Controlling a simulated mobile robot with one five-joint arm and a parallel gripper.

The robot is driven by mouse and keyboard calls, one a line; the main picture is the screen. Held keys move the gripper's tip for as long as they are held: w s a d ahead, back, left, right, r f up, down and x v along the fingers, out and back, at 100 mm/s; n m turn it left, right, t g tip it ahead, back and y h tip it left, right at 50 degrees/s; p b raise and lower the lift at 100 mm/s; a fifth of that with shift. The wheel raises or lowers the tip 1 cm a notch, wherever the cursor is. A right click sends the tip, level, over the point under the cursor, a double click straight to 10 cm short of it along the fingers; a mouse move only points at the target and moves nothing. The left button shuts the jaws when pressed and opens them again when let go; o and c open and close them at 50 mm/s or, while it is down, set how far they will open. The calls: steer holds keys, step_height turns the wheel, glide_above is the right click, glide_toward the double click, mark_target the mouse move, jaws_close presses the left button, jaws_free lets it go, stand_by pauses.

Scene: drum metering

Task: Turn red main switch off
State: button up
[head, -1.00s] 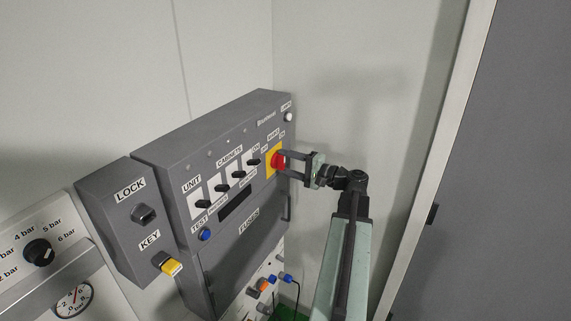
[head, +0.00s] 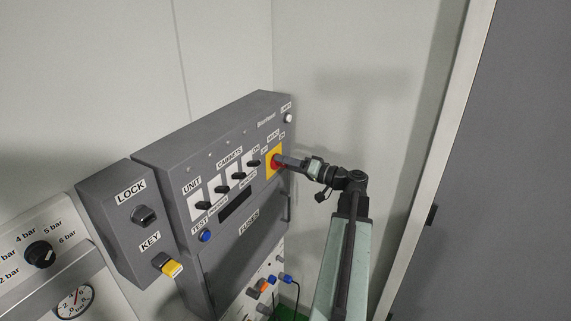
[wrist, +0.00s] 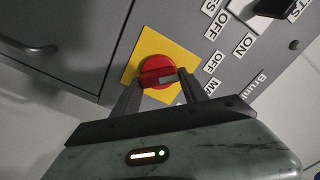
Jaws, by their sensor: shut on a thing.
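The red main switch (wrist: 160,71) is a round knob on a yellow square plate (wrist: 137,62) on the grey control panel. In the head view the red switch (head: 274,160) is partly hidden behind my gripper (head: 285,161). In the wrist view my gripper (wrist: 160,82) has one finger on each side of the knob's grip and is shut on it. Labels reading OFF and ON stand beside the plate; the knob's exact setting is hard to tell.
Several black switches (head: 237,175) sit left of the red switch on the same panel. A LOCK and KEY box (head: 127,222) stands further left, with a pressure panel (head: 50,260) beyond it. A plain wall is behind my arm; a grey door (head: 490,170) is at right.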

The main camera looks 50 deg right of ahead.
steer(key=shift+f+n, duration=0.1)
steer(key=shift+n, duration=0.3)
steer(key=o, duration=1.4)
steer(key=shift+s, duration=0.1)
steer(key=v, duration=0.7)
steer(key=shift+s, duration=0.4)
